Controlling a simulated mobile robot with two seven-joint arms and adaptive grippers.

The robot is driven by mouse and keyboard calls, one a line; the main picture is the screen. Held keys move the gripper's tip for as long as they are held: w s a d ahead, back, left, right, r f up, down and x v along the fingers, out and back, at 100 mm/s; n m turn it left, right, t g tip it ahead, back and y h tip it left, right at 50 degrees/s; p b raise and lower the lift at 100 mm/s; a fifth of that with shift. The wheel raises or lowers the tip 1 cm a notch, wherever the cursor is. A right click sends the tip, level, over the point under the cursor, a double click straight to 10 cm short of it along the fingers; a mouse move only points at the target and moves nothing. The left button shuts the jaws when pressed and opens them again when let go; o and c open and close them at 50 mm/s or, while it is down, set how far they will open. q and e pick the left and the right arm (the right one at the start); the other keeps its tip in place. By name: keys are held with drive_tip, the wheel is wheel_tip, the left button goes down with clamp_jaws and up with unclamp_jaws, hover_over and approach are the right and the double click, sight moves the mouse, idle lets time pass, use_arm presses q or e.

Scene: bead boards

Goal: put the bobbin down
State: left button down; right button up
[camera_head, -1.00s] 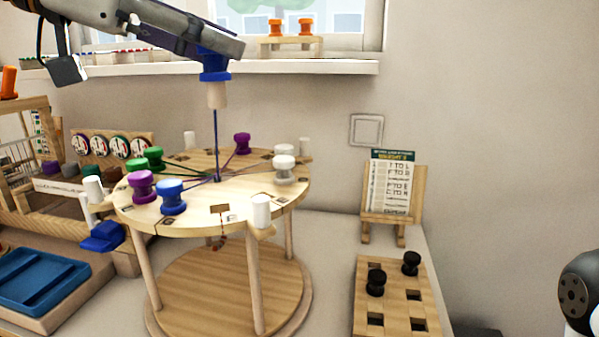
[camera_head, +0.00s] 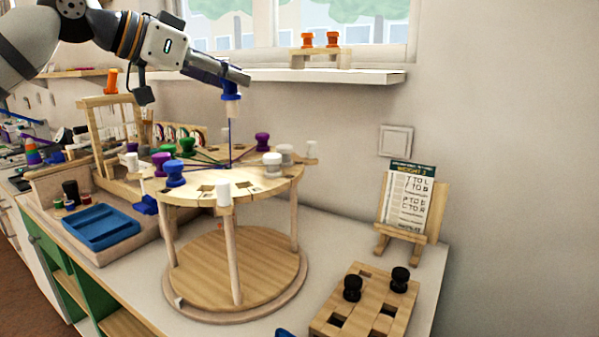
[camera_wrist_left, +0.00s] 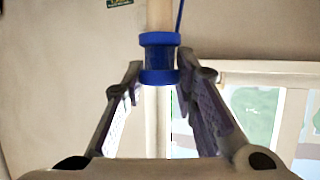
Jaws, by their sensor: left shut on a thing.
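My left gripper (camera_head: 236,80) is shut on a blue bobbin (camera_head: 231,85), held above the round wooden table-like stand. In the left wrist view the bobbin (camera_wrist_left: 159,58) sits between the two fingers (camera_wrist_left: 157,85), with a pale wooden part beyond it. A dark blue thread (camera_head: 230,130) runs from the bobbin down to the middle of the stand's round top (camera_head: 205,198). Another blue bobbin (camera_head: 175,173), purple bobbins (camera_head: 262,142), green bobbins (camera_head: 187,146) and white bobbins (camera_head: 272,164) stand around the top's rim. My right gripper is not in view.
A slotted wooden block (camera_head: 372,312) with two black bobbins (camera_head: 400,279) is at front right. A card stands on an easel (camera_head: 381,251) behind it. A blue tray (camera_head: 101,228) lies at left.

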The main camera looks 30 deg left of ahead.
use_arm(q)
drive_tip(key=shift+w+a+f, duration=0.15)
drive_tip(key=shift+f, duration=0.1)
drive_tip(key=w+f+b, duration=0.3)
drive_tip(key=w+f, duration=0.9)
drive_tip(key=w, duration=0.1)
drive_tip(key=shift+w+d+f, duration=0.35)
drive_tip(key=shift+d+f, duration=0.05)
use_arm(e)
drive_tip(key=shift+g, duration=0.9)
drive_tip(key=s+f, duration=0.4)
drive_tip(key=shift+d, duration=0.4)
use_arm(q)
drive_tip(key=shift+f, duration=0.1)
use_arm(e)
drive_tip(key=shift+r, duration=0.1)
use_arm(q)
drive_tip(key=c, duration=1.6)
unclamp_jaws()
drive_tip(key=shift+f, duration=0.15)
drive_tip(key=shift+o, duration=0.2)
